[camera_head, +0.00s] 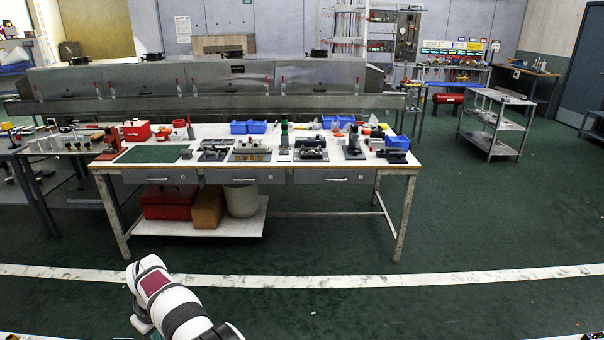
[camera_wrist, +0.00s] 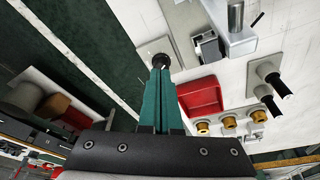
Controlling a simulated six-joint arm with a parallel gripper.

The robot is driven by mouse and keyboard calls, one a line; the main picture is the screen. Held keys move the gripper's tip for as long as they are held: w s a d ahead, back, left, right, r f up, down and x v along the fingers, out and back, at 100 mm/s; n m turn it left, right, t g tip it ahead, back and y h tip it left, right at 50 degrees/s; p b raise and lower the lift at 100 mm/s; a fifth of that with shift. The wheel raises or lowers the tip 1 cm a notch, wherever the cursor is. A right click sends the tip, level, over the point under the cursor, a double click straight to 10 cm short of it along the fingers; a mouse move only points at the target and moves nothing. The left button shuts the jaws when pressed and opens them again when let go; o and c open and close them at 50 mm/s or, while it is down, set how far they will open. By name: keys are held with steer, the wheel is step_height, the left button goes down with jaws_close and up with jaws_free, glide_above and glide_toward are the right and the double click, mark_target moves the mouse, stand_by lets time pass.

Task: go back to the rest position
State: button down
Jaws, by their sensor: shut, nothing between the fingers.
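My gripper (camera_wrist: 158,72) shows in the wrist view with its two long teal fingers pressed together and nothing between them. The fingertips overlap a dark round knob on a grey square plate (camera_wrist: 148,49) that lies on a white surface; I cannot tell whether they touch. In the head view my white and grey arm enters at the bottom left over the green floor, and my fingers cannot be made out there.
On the white surface (camera_wrist: 285,15) are a red tray (camera_wrist: 200,96), a metal cylinder (camera_wrist: 235,15), several brass-coloured pieces (camera_wrist: 228,122) and black-tipped pegs (camera_wrist: 268,72). The workbench (camera_head: 300,165) stands across the green floor, which is clear in front (camera_head: 400,310).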

steer(key=s+d+r+m, duration=0.35)
steer(key=d+r, duration=0.45)
steer(key=d, duration=0.4)
steer(key=s+d+r+m, duration=0.3)
steer(key=d+r+m, duration=0.3)
steer(key=d, duration=0.6)
steer(key=s+d+m, duration=0.4)
steer(key=s+d, duration=0.2)
steer(key=s, duration=0.6)
steer(key=s+d+m+g, duration=0.1)
steer(key=s+d+m, duration=0.3)
steer(key=s+d, duration=0.3)
steer(key=s, duration=0.4)
steer(key=shift+s+d+f+g+h, duration=0.2)
steer(key=shift+s+f+g+h, duration=0.05)
steer(key=shift+s+g+h, duration=0.1)
